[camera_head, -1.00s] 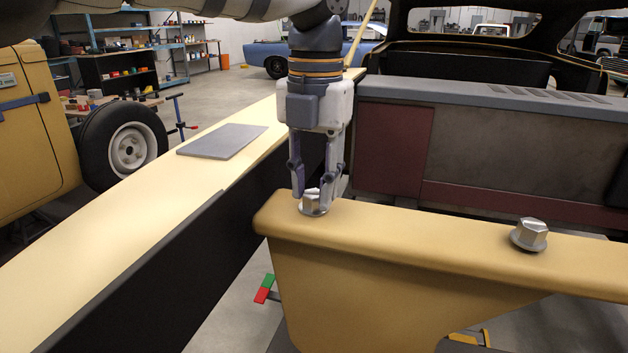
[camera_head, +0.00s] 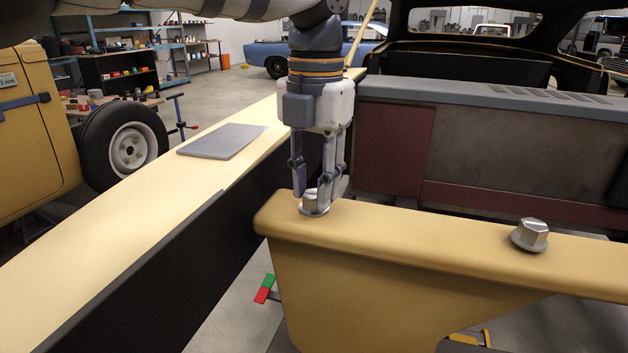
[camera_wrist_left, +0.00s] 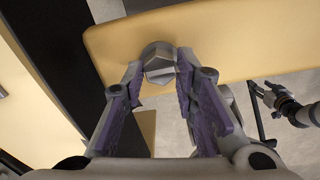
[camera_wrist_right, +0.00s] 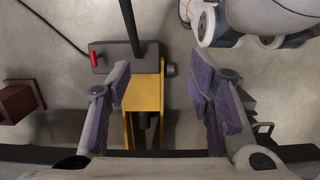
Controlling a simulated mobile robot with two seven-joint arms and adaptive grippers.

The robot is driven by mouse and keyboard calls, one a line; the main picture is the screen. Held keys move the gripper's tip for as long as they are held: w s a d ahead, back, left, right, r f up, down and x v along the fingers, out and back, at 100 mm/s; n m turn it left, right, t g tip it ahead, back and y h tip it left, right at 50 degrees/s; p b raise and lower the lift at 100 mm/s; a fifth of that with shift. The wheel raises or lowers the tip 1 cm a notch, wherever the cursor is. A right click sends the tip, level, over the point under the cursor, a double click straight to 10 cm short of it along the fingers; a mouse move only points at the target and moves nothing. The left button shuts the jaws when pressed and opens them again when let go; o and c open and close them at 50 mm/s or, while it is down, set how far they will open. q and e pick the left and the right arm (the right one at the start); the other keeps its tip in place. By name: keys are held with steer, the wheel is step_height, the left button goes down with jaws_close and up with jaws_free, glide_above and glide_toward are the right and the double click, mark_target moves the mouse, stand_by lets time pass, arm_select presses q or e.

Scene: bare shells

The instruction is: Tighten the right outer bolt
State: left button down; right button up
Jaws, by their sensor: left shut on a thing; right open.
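A hex-head bolt (camera_head: 314,203) with a round flange stands on the near left end of the tan panel (camera_head: 420,222). My left gripper (camera_head: 318,190) points down at it, and its fingers are shut on the head's sides. In the left wrist view the bolt head (camera_wrist_left: 158,62) sits between the fingertips (camera_wrist_left: 160,72). The fingers hide part of it. A second, similar bolt (camera_head: 531,234) stands farther right on the panel, with nothing touching it. My right gripper (camera_wrist_right: 160,80) shows only in its wrist view, open and empty above the floor.
A long tan panel (camera_head: 90,232) with a flat grey plate (camera_head: 222,141) runs along the left. The dark engine-bay wall (camera_head: 530,165) is behind the bolts. A yellow stand (camera_wrist_right: 143,95) shows below my right gripper.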

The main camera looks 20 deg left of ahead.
mark_target(315, 195)
arm_select(q)
steer(key=shift+r, duration=0.3)
steer(key=c, duration=1.2)
jaws_free()
steer(key=shift+c, duration=0.2)
steer(key=shift+f, duration=0.1)
step_height(315, 195, up, 12)
steer(key=shift+s+d, duration=0.1)
